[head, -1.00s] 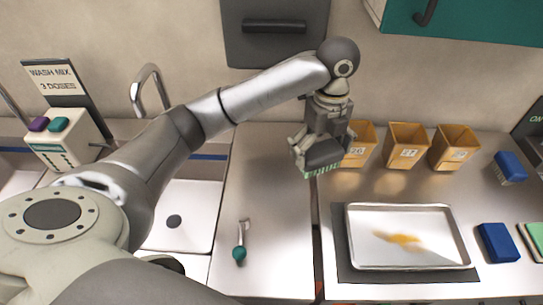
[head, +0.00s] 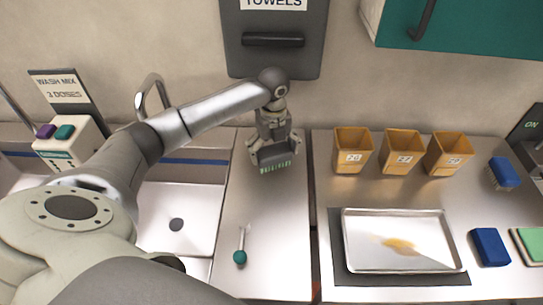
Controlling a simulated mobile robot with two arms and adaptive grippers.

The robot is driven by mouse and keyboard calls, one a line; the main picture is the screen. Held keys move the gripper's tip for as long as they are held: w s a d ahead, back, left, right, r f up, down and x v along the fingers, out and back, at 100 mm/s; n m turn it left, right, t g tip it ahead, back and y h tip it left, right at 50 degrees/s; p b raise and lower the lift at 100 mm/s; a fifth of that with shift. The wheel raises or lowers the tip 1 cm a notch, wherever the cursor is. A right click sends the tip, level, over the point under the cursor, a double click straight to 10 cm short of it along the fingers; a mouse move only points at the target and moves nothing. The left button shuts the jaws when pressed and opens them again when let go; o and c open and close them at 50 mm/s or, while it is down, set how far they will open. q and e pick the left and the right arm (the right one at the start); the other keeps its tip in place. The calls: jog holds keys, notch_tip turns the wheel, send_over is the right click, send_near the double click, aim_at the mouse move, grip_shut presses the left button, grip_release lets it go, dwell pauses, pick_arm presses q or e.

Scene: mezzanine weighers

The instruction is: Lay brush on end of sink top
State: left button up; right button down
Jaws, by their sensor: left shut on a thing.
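My left gripper (head: 272,148) points down and is shut on a brush with a dark grey body and green bristles (head: 276,167) along its lower edge. The gripper fingers hide part of the brush. The brush is over the steel sink top (head: 272,215), on the bare end part right of the sink basin (head: 178,215). I cannot tell whether it touches the surface. My right gripper is not in view.
A teal-ended tool (head: 240,255) lies at the sink top's front. Across a narrow gap, the right counter bears several brown bins (head: 353,150), a metal tray (head: 348,240) with a yellow-brown spill, a blue brush (head: 503,172) and a blue block (head: 490,247).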

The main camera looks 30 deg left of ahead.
aim_at(271, 157)
pick_arm(q)
jog(key=f+p, duration=0.1)
jog(key=f, duration=0.2)
jog(key=shift+a+f+p, duration=0.1)
jog(key=shift+a+p, duration=0.25)
jog(key=shift+f, duration=0.2)
jog(key=o, duration=0.6)
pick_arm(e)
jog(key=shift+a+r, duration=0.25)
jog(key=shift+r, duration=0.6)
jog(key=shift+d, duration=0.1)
pick_arm(q)
jog(key=shift+r, duration=0.3)
notch_tip(271, 157, up, 11)
jog(key=shift+r+b, duration=0.2)
jog(key=shift+b, duration=1)
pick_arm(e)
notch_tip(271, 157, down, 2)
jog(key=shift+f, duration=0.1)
